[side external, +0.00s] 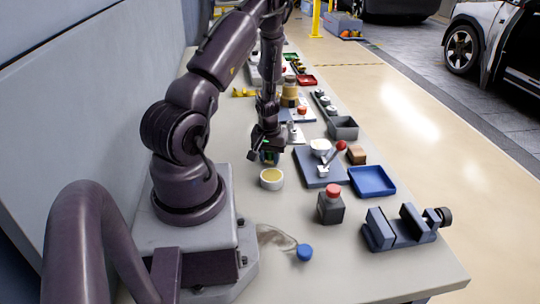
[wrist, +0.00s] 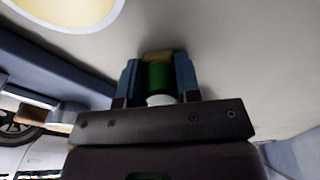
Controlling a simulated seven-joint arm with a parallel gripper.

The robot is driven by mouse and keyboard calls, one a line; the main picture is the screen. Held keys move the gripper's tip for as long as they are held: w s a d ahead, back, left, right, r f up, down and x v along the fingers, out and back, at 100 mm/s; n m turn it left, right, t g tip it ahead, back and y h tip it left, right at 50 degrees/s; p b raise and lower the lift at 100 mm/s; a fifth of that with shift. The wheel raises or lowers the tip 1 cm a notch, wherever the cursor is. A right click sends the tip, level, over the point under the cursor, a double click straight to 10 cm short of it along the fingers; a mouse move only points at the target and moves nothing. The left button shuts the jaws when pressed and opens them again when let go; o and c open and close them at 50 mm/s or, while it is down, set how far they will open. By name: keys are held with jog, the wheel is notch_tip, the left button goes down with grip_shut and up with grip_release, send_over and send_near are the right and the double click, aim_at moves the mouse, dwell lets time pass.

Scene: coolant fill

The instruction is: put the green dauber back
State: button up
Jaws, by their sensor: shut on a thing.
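My gripper (side external: 268,156) is shut on the green dauber (wrist: 158,76), which sits between the two blue-grey fingers in the wrist view. Its green band shows with a yellowish end beyond it and a white part nearer the palm. In the side view the dauber is mostly hidden by the fingers, with only a little green showing. A round white pot (side external: 271,179) with a yellow inside stands on the bench just below and in front of my gripper. Its rim also shows at the top left of the wrist view (wrist: 92,23). The dauber appears apart from the pot.
A blue-grey plate (side external: 311,178) with a red-knobbed lever, a blue tray (side external: 372,181), a black box with a red button (side external: 331,206) and a vise (side external: 402,231) stand to the right. A blue-capped pouch (side external: 304,252) lies in front. Several parts and trays crowd the bench behind.

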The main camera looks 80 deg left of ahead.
jog(key=o, duration=0.9)
jog(key=shift+f, duration=0.1)
jog(key=shift+c, duration=0.2)
notch_tip(320, 180, up, 12)
jog(key=d, duration=0.2)
jog(key=w+d+r+m+t+h, duration=0.25)
jog(key=w+d+r+m, duration=0.4)
jog(key=d+r, duration=0.65)
jog(key=s+d+r+m, duration=0.2)
jog(key=d+r, duration=0.1)
jog(key=d, duration=0.2)
jog(key=s+d+r+m+t+y, duration=0.1)
jog(key=s+d+r+m, duration=0.1)
jog(key=d, duration=0.4)
jog(key=s+d+r+m+t, duration=0.1)
jog(key=d+r+m, duration=0.2)
jog(key=d+r, duration=0.2)
jog(key=shift+s+d, duration=0.15)
jog(key=shift+s, duration=0.25)
jog(key=shift+t, duration=0.25)
